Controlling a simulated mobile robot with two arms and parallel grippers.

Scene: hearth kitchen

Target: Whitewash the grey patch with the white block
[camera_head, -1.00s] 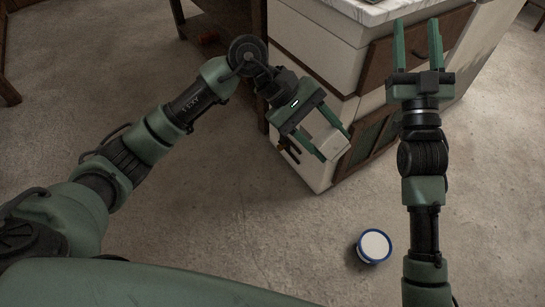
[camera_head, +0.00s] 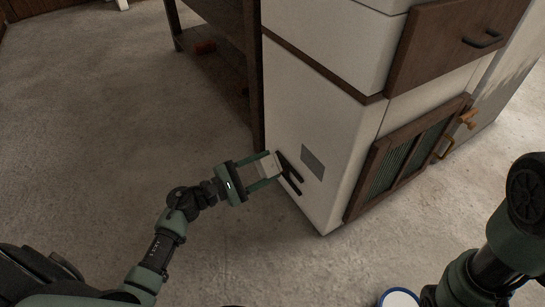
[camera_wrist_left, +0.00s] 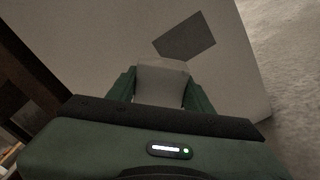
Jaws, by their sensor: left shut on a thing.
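The grey patch (camera_head: 312,161) is a small dark square on the white side wall of the cabinet (camera_head: 300,110). It also shows in the left wrist view (camera_wrist_left: 186,36), just beyond the block. My left gripper (camera_head: 266,169) is shut on the white block (camera_head: 267,164), left of the patch and close to the wall. In the left wrist view the block (camera_wrist_left: 162,82) sits between the two green fingers, below the patch; I cannot tell whether it touches the wall. My right arm shows at the right edge, but its gripper is out of view.
A white tub with a blue rim (camera_head: 398,299) stands on the floor at the bottom edge. The cabinet has a brown drawer (camera_head: 455,40) and a slatted door (camera_head: 405,160) on its right face. A dark wooden table (camera_head: 222,35) stands left. Open floor lies at left.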

